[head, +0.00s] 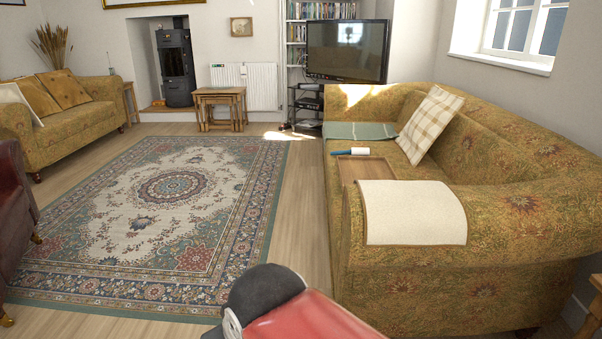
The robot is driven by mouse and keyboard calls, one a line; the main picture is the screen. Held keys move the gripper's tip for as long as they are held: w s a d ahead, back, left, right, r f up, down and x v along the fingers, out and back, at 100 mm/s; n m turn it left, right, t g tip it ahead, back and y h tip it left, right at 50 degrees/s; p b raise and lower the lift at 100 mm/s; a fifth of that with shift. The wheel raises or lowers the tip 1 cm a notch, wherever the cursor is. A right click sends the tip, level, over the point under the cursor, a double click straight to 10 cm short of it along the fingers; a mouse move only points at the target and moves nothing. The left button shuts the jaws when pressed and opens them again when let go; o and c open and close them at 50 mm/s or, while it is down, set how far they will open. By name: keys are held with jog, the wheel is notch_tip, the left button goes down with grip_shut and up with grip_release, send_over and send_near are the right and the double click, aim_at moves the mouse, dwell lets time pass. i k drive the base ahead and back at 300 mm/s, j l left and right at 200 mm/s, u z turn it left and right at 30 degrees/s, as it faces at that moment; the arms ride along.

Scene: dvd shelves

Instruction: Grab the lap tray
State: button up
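The lap tray looks to be the flat brown wooden tray (366,169) lying on the seat of the patterned sofa at right. A cream cloth draped over the sofa arm hides part of its near side. A small white and blue object (350,152) lies by the tray's far edge. Part of my arm, red and black, shows at the bottom centre, well short of the tray. My gripper is not in view.
The sofa (520,215) fills the right side, its near arm under the cream cloth (413,212). A checked cushion (429,125) leans on its back, near a folded green blanket (358,131). The rug (150,220) is clear. Nested tables (221,93) stand farther back.

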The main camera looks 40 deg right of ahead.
aim_at(350, 168)
jog(key=i+j, duration=0.1)
jog(key=i, duration=0.4)
jog(key=i+j+u, duration=0.1)
jog(key=i, duration=0.4)
jog(key=i+l+z, duration=0.15)
jog(key=i+z, duration=0.85)
jog(key=i+j+z, duration=0.25)
jog(key=z, duration=0.25)
jog(key=i+l+z, duration=0.35)
jog(key=i+z, duration=0.35)
jog(key=i+l+z, duration=0.15)
jog(key=i+z, duration=0.25)
jog(key=k, duration=0.1)
